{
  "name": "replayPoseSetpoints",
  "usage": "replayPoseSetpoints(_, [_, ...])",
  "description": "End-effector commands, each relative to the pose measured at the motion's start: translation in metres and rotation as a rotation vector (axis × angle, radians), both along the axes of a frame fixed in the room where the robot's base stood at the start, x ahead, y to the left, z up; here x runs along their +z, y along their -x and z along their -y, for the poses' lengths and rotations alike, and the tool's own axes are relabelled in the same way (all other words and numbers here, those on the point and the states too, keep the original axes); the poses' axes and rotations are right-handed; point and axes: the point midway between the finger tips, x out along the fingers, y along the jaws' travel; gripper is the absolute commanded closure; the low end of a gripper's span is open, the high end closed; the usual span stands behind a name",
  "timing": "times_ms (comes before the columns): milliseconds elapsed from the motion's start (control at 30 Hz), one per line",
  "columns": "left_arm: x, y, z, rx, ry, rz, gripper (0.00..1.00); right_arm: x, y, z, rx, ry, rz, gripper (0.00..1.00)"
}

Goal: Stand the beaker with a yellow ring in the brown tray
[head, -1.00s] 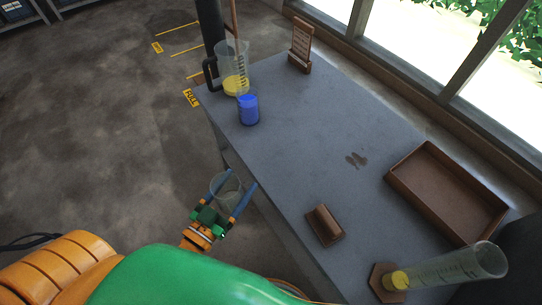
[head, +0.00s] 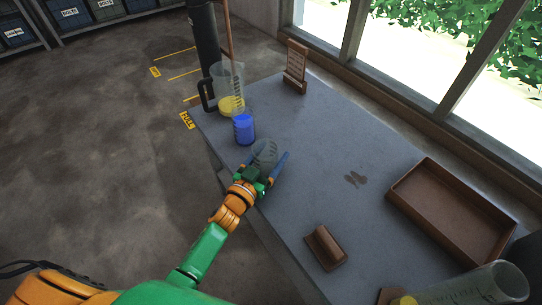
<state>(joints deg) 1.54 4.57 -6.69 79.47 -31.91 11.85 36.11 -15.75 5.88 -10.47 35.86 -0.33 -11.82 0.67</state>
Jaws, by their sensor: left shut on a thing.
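My left gripper (head: 264,168) is shut on a clear glass beaker (head: 264,153), which looks empty and roughly upright. I cannot make out a yellow ring on it. The gripper and beaker are over the left edge of the grey table, just in front of a beaker of blue liquid (head: 244,130); I cannot tell how high. The brown tray (head: 450,212) lies on the right side of the table, empty, well to the right of the gripper. My right gripper is not in view.
A jug with yellow at its bottom (head: 231,103) and a wooden sign stand (head: 295,68) are at the back. A brown wooden block (head: 325,247) sits in front, and a tall measuring cylinder (head: 470,287) at the lower right. The table's middle is clear except a dark stain (head: 355,179).

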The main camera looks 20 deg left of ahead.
Motion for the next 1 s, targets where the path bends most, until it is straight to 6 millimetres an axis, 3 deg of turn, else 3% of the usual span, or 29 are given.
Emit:
replayPoseSetpoints(367, [-0.006,-0.001,0.0,0.001,0.0,-0.001,0.95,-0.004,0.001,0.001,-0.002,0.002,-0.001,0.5])
replayPoseSetpoints(400, [-0.004,-0.001,0.0,0.001,0.0,-0.001,0.14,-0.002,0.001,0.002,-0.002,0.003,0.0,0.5])
replayPoseSetpoints(467, [-0.004,-0.001,0.0,0.001,0.0,-0.001,0.0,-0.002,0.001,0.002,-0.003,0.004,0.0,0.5])
replayPoseSetpoints(733, [-0.007,-0.001,0.0,0.0,0.0,0.0,0.0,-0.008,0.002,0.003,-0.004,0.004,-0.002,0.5])
replayPoseSetpoints(833, [-0.003,0.02,-0.005,0.001,0.0,-0.005,0.0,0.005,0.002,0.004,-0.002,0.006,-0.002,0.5])
replayPoseSetpoints(1000, [-0.015,0.055,-0.008,0.002,0.001,-0.005,0.0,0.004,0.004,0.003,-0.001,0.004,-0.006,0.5])
